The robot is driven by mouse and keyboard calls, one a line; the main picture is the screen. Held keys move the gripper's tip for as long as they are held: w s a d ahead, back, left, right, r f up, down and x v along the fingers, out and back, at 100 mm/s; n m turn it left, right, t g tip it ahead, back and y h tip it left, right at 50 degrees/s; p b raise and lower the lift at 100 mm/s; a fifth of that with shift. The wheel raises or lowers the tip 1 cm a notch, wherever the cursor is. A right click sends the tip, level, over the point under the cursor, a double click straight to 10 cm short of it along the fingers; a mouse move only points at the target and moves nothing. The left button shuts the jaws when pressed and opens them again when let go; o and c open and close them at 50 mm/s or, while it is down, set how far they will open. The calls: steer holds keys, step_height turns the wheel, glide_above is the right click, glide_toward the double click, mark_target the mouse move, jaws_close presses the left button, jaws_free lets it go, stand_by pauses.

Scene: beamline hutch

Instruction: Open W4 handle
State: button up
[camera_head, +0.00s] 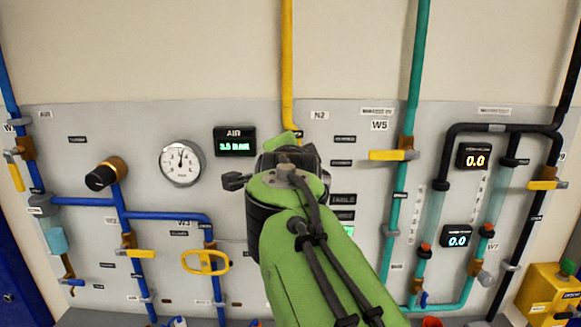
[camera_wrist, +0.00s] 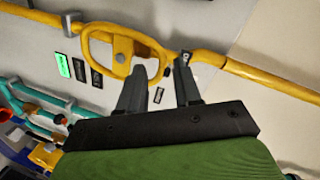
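The wrist view shows a yellow loop handle (camera_wrist: 88,40) with a central hub on a yellow pipe. Its tag is not readable, so I cannot confirm that it is W4. My gripper (camera_wrist: 160,65) is open, with two dark fingers pointing at the loop's right end. One fingertip overlaps the loop in the picture and the other lies just right of it. I see nothing held between them and cannot tell whether they touch the loop. In the head view my green arm and wrist cover the panel between W3 and W5, hiding this handle.
A yellow loop handle (camera_head: 206,263) sits on the blue pipe under W3. A yellow lever (camera_head: 388,155) sits on the green pipe near W5. A round gauge (camera_head: 181,163) and an AIR display (camera_head: 235,141) are left of my arm. Glass tubes (camera_head: 433,215) stand right.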

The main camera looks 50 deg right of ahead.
steer(key=v, duration=1.1)
steer(key=shift+b, duration=0.45)
steer(key=shift+s, duration=0.1)
steer(key=a+f+n+g+y, duration=0.1)
steer(key=a+f+n+y, duration=0.4)
steer(key=f, duration=0.3)
steer(key=a+f+n+y, duration=0.2)
steer(key=a+f+n, duration=0.4)
steer(key=f+n, duration=0.25)
steer(key=s+a+f+n+g+y, duration=0.1)
steer(key=s+a+f+n+y, duration=0.1)
steer(key=f, duration=0.4)
steer(key=s+a+f+n+g+y, duration=0.2)
steer(key=s+a+f+n, duration=0.3)
steer(key=a+f+n, duration=0.1)
steer(key=shift+a+f+n+g+y, duration=0.2)
steer(key=shift+n+g+y, duration=0.15)
steer(key=shift+n, duration=0.4)
steer(key=shift+s, duration=0.1)
